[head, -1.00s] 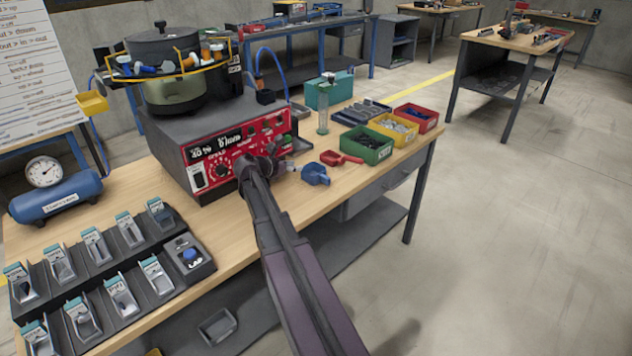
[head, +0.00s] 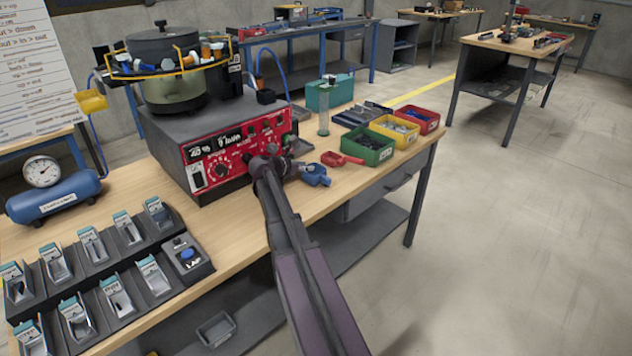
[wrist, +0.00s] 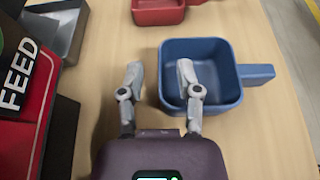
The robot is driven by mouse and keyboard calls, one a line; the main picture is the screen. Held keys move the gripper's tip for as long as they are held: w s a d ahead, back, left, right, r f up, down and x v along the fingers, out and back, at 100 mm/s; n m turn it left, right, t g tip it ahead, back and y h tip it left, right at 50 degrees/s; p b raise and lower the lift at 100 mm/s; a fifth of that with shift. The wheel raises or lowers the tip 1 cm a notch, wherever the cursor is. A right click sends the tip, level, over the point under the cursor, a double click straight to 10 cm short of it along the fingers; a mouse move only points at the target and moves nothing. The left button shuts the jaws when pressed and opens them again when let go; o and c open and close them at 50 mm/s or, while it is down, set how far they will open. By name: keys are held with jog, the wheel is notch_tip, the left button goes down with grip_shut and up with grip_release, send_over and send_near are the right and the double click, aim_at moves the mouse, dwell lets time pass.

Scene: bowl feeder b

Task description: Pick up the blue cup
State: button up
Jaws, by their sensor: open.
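The blue cup (head: 315,175) stands on the wooden bench, to the right of the red-fronted feeder box. In the wrist view the blue cup (wrist: 201,60) is a square, empty scoop-like cup with a flat handle pointing right. My gripper (wrist: 160,75) is open, its two fingers apart. In the wrist view the right finger overlaps the cup's left part and the left finger lies left of the cup's left wall. I cannot tell how high the fingertips are or whether they touch it. In the head view my gripper (head: 290,168) is just left of the cup, partly hidden by my arm.
A red scoop (head: 340,159) lies just behind the cup, and it also shows in the wrist view (wrist: 157,10). Green (head: 367,150), yellow (head: 394,135) and red (head: 416,119) bins stand to the right. The feeder box (head: 215,150) is close on the left. Bare bench lies in front.

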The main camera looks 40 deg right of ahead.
jog(key=shift+x, duration=0.8)
grip_shut()
